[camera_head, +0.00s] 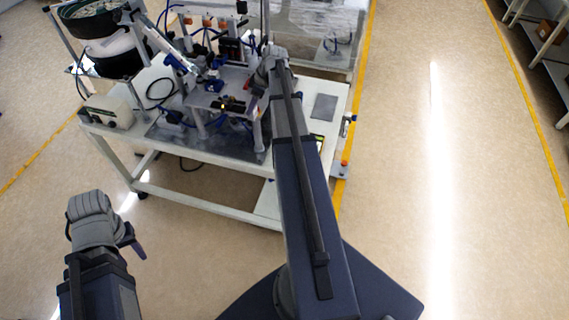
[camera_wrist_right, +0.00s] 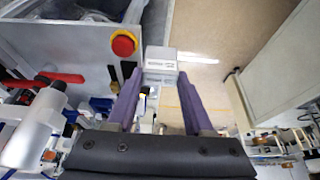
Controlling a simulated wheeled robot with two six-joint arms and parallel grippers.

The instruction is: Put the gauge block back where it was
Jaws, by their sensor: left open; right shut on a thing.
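The gauge block (camera_wrist_right: 161,66), a light grey block with small dark marking, sits at the tips of the two purple fingers in the right wrist view. My right gripper (camera_wrist_right: 158,88) is shut on it. In the head view my right arm reaches up to the machine on the white bench, and its wrist (camera_head: 270,62) hides the fingers and the block. My left gripper (camera_head: 132,240) is open at the lower left, over the floor and away from the bench; its fingers are mostly hidden by its wrist.
The white bench (camera_head: 240,165) carries a bowl feeder (camera_head: 92,20), a control box (camera_head: 108,112) and a raised fixture plate (camera_head: 215,100). A dark grey plate (camera_head: 324,107) lies on the bench right of my arm. A red button (camera_wrist_right: 124,43) shows in the wrist view. The right floor is clear.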

